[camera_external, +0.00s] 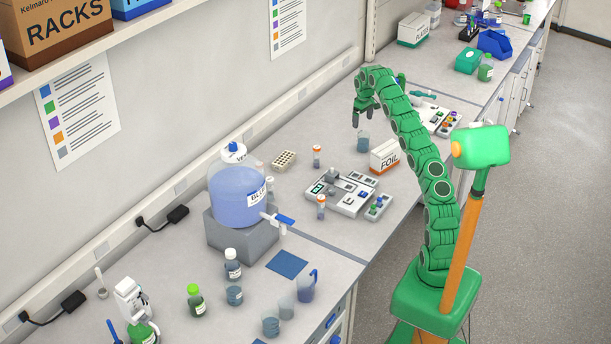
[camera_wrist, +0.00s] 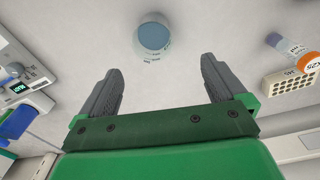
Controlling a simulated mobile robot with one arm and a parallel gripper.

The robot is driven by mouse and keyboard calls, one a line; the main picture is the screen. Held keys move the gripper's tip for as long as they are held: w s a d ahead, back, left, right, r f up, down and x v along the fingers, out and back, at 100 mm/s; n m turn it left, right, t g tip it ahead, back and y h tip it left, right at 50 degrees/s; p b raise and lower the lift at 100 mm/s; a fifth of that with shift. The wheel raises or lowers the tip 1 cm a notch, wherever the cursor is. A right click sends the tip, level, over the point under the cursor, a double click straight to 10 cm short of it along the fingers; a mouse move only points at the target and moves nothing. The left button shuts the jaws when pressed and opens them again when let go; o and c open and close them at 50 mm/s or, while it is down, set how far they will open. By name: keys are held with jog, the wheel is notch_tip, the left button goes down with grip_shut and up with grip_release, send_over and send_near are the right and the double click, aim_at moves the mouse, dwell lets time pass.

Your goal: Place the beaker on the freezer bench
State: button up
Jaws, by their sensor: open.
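A small beaker (camera_external: 363,142) with blue-grey liquid stands upright on the bench, left of the FOIL box. In the wrist view the beaker (camera_wrist: 154,38) is seen from above, beyond the fingertips and roughly centred between them. My gripper (camera_external: 364,116) hangs pointing down just above the beaker in the external view. Its two fingers (camera_wrist: 161,75) are wide apart with nothing between them, and they do not touch the beaker. No bench is labelled as the freezer bench, so I cannot tell which it is.
The FOIL box (camera_external: 385,156) stands right beside the beaker. A grey instrument (camera_external: 342,190) and capped tubes are nearer. A large blue carboy (camera_external: 236,192) and several other beakers stand on the near bench. A beige tube rack (camera_wrist: 290,85) lies right in the wrist view.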

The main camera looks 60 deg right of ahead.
jog(key=w+a+n+t, duration=0.1)
jog(key=a, duration=0.1)
jog(key=m+t+h, duration=0.1)
jog(key=t, duration=0.2)
send_over(363, 142)
jog(key=s+d, duration=0.1)
jog(key=d, duration=0.2)
notch_tip(363, 142, down, 4)
jog(key=f, duration=0.1)
jog(key=shift+a+x, duration=0.2)
jog(key=shift+x, duration=1.55)
jog(key=shift+a+x, duration=0.15)
jog(key=shift+x, duration=1.65)
jog(key=shift+w, duration=0.1)
jog(key=shift+c, duration=0.5)
jog(key=c, duration=1.2)
jog(key=shift+r, duration=0.1)
